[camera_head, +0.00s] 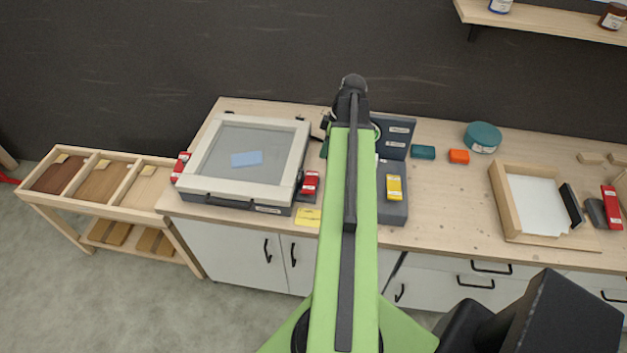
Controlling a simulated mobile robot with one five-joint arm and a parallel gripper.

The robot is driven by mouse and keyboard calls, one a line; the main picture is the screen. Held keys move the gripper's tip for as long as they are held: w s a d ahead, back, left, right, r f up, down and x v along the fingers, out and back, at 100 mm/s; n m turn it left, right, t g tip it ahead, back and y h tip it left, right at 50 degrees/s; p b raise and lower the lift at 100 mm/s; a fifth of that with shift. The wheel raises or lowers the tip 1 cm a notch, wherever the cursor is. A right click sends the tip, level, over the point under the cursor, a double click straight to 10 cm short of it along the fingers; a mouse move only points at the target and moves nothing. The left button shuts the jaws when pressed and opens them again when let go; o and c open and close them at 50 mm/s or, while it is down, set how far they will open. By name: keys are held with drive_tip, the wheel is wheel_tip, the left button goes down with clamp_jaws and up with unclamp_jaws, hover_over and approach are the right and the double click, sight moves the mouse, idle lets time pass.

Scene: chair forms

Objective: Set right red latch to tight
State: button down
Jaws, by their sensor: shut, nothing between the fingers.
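A press-like box with a pale frame (300,135) and a grey see-through panel stands on the bench, left of my arm. The right red latch (310,182) sits at the frame's right front side, beside a dark knob-like part. Its exact setting is too small to tell. Another red latch (181,168) sits on the frame's left side. My green arm reaches up the middle of the view, just right of the right latch. My gripper is hidden behind the arm, so its fingers do not show.
A grey stand with a yellow block (394,187) is just right of my arm. A yellow note (307,217) lies before the box. Teal and orange (459,156) blocks, a teal round tin (482,137) and a wooden tray (505,205) are further right. A shelf (550,20) hangs above.

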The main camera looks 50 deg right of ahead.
sight(312, 186)
drive_tip(key=b+x, duration=0.9)
drive_tip(key=s+b+x, duration=0.1)
drive_tip(key=b+x, duration=0.3)
drive_tip(key=x, duration=0.1)
drive_tip(key=shift+f+b, duration=0.15)
drive_tip(key=shift+b, duration=0.2)
